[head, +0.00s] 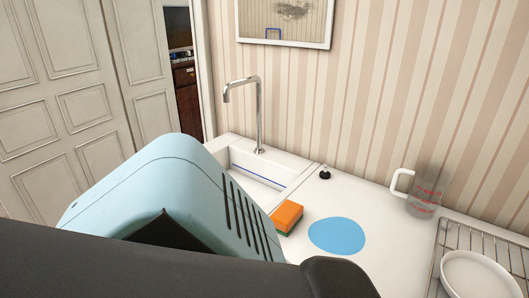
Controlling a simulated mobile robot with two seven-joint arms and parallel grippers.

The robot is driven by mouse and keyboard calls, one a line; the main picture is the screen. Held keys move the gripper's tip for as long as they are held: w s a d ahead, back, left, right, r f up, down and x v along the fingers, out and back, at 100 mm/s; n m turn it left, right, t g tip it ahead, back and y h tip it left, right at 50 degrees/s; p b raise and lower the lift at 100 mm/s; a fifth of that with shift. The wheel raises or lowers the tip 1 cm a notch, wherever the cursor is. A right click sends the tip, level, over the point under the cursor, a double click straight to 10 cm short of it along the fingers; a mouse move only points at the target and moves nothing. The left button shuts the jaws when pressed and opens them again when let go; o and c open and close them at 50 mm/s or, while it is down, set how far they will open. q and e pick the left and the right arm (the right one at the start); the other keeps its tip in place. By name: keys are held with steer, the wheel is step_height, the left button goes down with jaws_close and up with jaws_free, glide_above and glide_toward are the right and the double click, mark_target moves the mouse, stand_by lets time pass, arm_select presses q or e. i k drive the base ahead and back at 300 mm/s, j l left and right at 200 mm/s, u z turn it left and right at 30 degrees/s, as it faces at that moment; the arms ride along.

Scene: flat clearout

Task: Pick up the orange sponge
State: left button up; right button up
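The orange sponge (288,213) lies on the white counter just right of the sink, in the lower middle of the head view. It is a block with an orange top and a green layer beneath. Its lower left side is close to or partly behind a large light-blue casing in the foreground. Neither of my grippers shows in this view, so their distance from the sponge cannot be seen.
A flat blue disc (337,236) lies right of the sponge. Behind are the sink (274,172), tap (259,115) and a small black knob-like thing (324,173). A clear jug (427,196) and wire rack (483,237) with a white dish (475,275) stand right.

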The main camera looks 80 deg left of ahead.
mark_target(285, 217)
steer(key=u, duration=2.15)
